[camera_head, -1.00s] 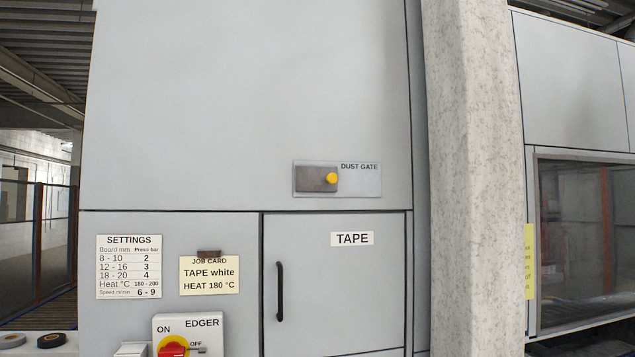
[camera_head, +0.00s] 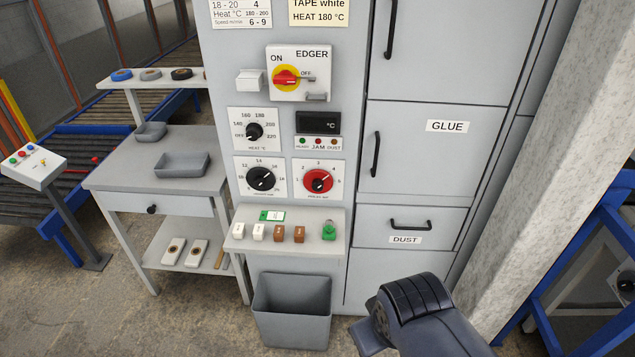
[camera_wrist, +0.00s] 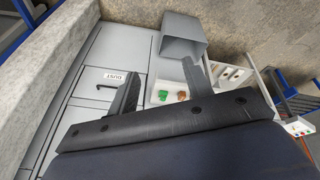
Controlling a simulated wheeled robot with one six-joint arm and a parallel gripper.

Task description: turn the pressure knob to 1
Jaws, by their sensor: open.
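The pressure knob (camera_head: 318,181) is a round red knob with a black centre on a white scale plate, low on the grey cabinet front in the head view. Its scale numbers are small, and I cannot tell surely which one it points at. It does not show in the wrist view. My gripper (camera_wrist: 160,70) is open and empty in the wrist view, its two dark fingers spread apart. In the head view my dark wrist is at the lower right, below and right of the knob and apart from it.
A black knob (camera_head: 261,180) sits just left of the pressure knob, with the heat knob (camera_head: 254,131) above that. A small shelf (camera_head: 240,246) with white, brown and green pieces juts out below. A grey bin (camera_head: 291,312) stands under it. Drawer handles and a concrete pillar (camera_head: 560,150) are at right.

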